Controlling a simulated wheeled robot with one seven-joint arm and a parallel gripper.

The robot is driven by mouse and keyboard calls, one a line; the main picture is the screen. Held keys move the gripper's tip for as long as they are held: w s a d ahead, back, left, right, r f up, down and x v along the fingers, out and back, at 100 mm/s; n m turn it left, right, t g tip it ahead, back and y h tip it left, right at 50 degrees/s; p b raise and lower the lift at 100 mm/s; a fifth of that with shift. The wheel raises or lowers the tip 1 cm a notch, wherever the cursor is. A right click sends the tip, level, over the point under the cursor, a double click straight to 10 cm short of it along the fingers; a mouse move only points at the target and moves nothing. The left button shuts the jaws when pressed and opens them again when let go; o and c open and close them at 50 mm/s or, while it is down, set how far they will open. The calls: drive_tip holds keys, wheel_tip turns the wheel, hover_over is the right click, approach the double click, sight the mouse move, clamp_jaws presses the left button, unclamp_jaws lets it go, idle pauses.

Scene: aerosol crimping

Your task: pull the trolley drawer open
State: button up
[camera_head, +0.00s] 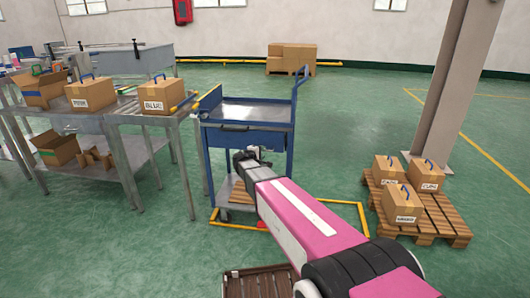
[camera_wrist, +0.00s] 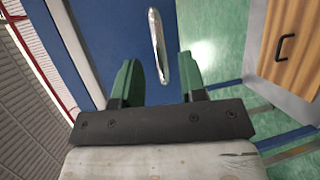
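The blue trolley (camera_head: 285,139) stands in the middle of the head view, with a grey tray top. Its drawer front (camera_head: 262,138) is blue and looks closed, with a grey handle (camera_head: 236,127). My gripper (camera_head: 243,157) is in front of the trolley, just below the drawer handle in the picture. In the wrist view, my gripper (camera_wrist: 160,62) is open, with green fingers. The silver bar handle (camera_wrist: 158,45) shows between and beyond the fingers, with gaps on both sides, against the blue drawer front (camera_wrist: 105,35). The depth between fingertips and handle is hard to tell.
A metal table (camera_head: 125,118) with cardboard boxes (camera_head: 161,97) stands left of the trolley. A wooden pallet (camera_head: 440,225) with boxes lies at right, near a pillar (camera_head: 455,85). A brown slatted platform (camera_head: 262,283) is in front. Green floor lies open behind.

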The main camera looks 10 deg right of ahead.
sight(266, 150)
drive_tip(key=shift+x, duration=2)
